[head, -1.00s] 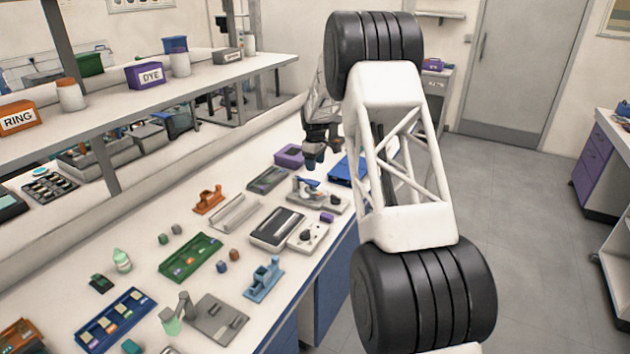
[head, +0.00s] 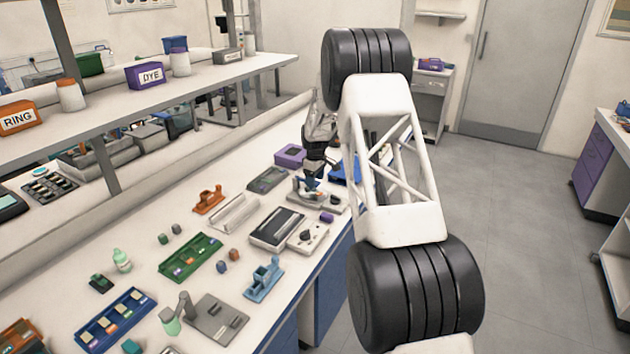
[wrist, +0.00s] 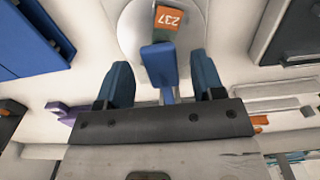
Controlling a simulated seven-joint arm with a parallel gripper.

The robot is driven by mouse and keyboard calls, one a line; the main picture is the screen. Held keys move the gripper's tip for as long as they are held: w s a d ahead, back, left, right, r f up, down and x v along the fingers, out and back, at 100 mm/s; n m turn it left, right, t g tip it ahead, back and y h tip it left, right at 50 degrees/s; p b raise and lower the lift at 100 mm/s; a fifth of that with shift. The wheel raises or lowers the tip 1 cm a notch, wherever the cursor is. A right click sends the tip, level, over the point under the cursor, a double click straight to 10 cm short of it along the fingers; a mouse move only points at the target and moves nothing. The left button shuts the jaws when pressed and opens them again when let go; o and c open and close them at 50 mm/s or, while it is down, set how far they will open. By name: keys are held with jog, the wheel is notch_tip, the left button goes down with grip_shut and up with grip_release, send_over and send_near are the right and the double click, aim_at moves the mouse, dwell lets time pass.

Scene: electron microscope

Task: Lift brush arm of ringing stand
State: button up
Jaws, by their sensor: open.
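The ringing stand (head: 325,203) is a pale unit on the far part of the bench, partly hidden by my gripper. In the wrist view its round pale turntable (wrist: 128,30) carries a slide with an orange label reading 237 (wrist: 168,20). The blue brush arm (wrist: 158,58) reaches over the turntable, its end by the label. My gripper (wrist: 163,72) is open, with one blue finger on each side of the brush arm and visible gaps between. In the head view my gripper (head: 311,181) is low over the stand.
A blue tray (wrist: 30,40) lies beside the stand, at left in the wrist view. A purple box (head: 290,156) stands behind it. Floor right of the bench is free.

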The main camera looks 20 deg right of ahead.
jog(key=shift+f, duration=0.25)
grip_shut()
dwell(0.3)
